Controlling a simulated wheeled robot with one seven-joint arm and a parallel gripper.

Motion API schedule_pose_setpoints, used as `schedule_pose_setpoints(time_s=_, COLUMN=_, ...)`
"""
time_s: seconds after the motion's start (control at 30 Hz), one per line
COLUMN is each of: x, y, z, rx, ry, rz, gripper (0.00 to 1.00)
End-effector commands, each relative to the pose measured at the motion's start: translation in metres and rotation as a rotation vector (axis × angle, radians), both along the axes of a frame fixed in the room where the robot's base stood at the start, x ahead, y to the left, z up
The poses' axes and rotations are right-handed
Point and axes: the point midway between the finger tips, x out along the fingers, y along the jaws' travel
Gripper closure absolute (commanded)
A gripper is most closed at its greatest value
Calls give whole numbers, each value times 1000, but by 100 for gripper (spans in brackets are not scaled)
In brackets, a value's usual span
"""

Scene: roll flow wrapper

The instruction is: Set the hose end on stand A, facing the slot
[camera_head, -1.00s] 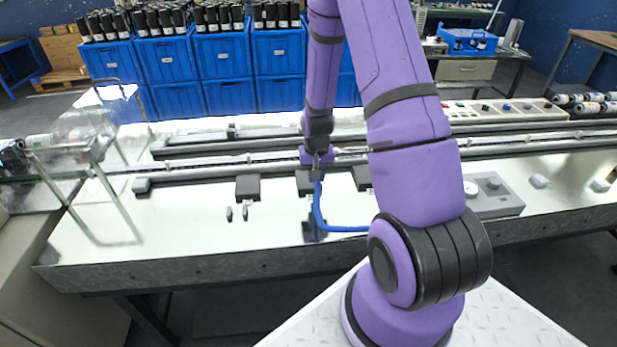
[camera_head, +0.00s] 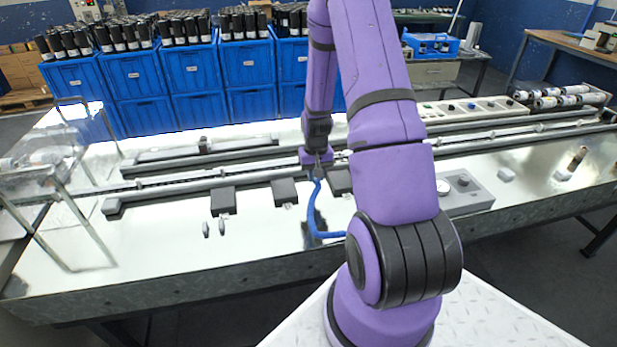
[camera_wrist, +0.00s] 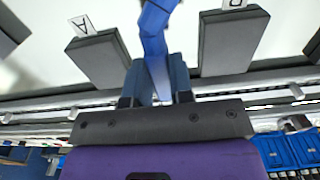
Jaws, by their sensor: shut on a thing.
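My gripper (camera_head: 317,176) is shut on the blue hose (camera_head: 312,215), above the table. In the wrist view the gripper (camera_wrist: 157,88) has the hose (camera_wrist: 152,35) between its fingers; the gripped hose end is partly hidden. The hose hangs down and bends right along the table. Stand A (camera_wrist: 98,58), a dark block with an "A" tag, is left of the fingers in the wrist view. It appears to be the block (camera_head: 340,182) just right of my gripper in the head view. I cannot make out the slot.
Another dark block (camera_head: 284,192) is left of my gripper, with a further block (camera_head: 222,200) beyond it. Long rails (camera_head: 200,180) run behind them. A grey gauge box (camera_head: 463,192) sits to the right. Bare shiny table (camera_head: 150,240) lies at front left.

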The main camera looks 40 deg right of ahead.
Motion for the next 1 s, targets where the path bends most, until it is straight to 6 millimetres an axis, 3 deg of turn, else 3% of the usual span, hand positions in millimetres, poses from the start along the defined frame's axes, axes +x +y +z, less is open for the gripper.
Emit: schedule_pose_setpoints(time_s=1.0, x=-21, y=-85, z=0, rx=-1, ry=-1, rz=-3, gripper=100)
